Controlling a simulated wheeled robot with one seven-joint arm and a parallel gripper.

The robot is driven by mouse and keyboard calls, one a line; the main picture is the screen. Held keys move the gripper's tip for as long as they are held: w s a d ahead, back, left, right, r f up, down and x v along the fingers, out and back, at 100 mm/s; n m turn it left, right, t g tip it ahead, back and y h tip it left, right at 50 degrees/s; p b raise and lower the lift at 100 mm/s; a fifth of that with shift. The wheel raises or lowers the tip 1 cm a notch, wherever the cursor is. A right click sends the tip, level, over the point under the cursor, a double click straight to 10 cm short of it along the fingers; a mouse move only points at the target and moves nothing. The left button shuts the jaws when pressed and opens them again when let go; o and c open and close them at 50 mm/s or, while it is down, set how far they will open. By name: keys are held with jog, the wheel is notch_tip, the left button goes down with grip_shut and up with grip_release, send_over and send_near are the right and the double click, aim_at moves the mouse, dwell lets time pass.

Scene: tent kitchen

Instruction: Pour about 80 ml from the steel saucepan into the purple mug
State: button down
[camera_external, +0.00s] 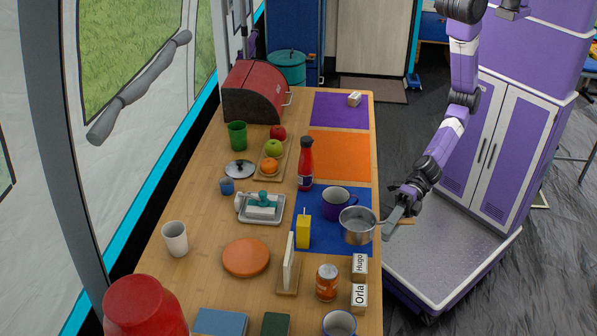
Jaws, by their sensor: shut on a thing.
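The steel saucepan (357,228) is at the right edge of the table, over the blue mat (318,246). Its handle points right, toward my gripper (397,221). My gripper is shut on the saucepan's handle. The pan looks about level; I cannot tell whether it touches the mat or hangs a little above it. Its contents are not clear at this size. The purple mug (337,203) stands upright on the blue mat, just behind and left of the pan. The pan partly overlaps the mug's near side in this view. The mug's inside is dark.
A yellow carton (303,231) stands left of the pan. A red bottle (305,165) stands behind the mug. An orange can (327,282) and name blocks (359,267) are in front. The orange mat (340,153) is mostly clear.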

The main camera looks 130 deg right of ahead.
jog(key=shift+s+d+r+m+t+y+b, duration=0.3)
jog(key=shift+d+r+m, duration=0.2)
jog(key=shift+d+r, duration=0.2)
jog(key=shift+s+d+r+m+t+y+b, duration=0.1)
jog(key=shift+d+r+m+t+y, duration=0.1)
jog(key=shift+d+r+m+t, duration=0.45)
jog(key=s+d+r+m+t+b, duration=0.2)
jog(key=d+r+m+t+b, duration=0.1)
jog(key=d+r+m, duration=0.3)
jog(key=shift+s+d+r+m+t+y+b, duration=0.25)
jog(key=shift+d+r+m+t+y+b, duration=0.25)
jog(key=shift+d, duration=0.4)
jog(key=shift+d+r+h, duration=0.15)
jog(key=shift+d+h, duration=0.1)
jog(key=shift+h, duration=0.15)
jog(key=shift+s+d+r+m+t+h+b, duration=0.3)
jog(key=shift+d+m+b, duration=0.2)
jog(key=shift+m, duration=0.25)
jog(key=shift+s+d+r+m+t+h+b, duration=0.1)
jog(key=shift+d+r+m+t+h+b, duration=0.1)
jog(key=shift+d+r+m+t+b, duration=0.35)
dwell(0.5)
jog(key=shift+s+d+m+h, duration=0.15)
jog(key=shift+d+m+h, duration=0.15)
jog(key=shift+d+m, duration=0.5)
